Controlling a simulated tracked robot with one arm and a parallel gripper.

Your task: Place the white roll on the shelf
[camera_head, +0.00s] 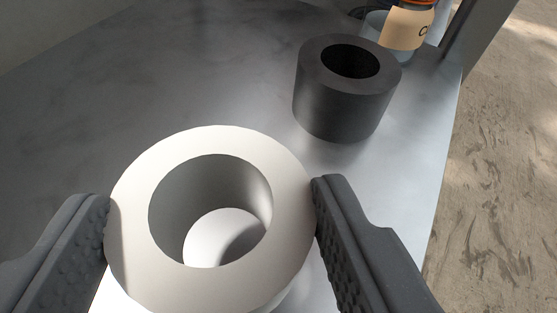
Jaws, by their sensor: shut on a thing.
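The white roll (135,195) is a thick hollow cylinder, upright, with its open top facing me in the lower middle of the view. My gripper (212,205) is shut on it, with one dark ridged finger touching each side. The grey metal shelf surface (170,70) lies beneath and beyond the roll. I cannot tell whether the roll's bottom touches the surface, since its lower part is hidden.
A black roll (340,105) stands upright on the surface, behind and right of the white roll. A clear container with a tan label (402,30) and orange cap stands at the far right corner. The surface's right edge drops to brown ground (505,190). The left side is clear.

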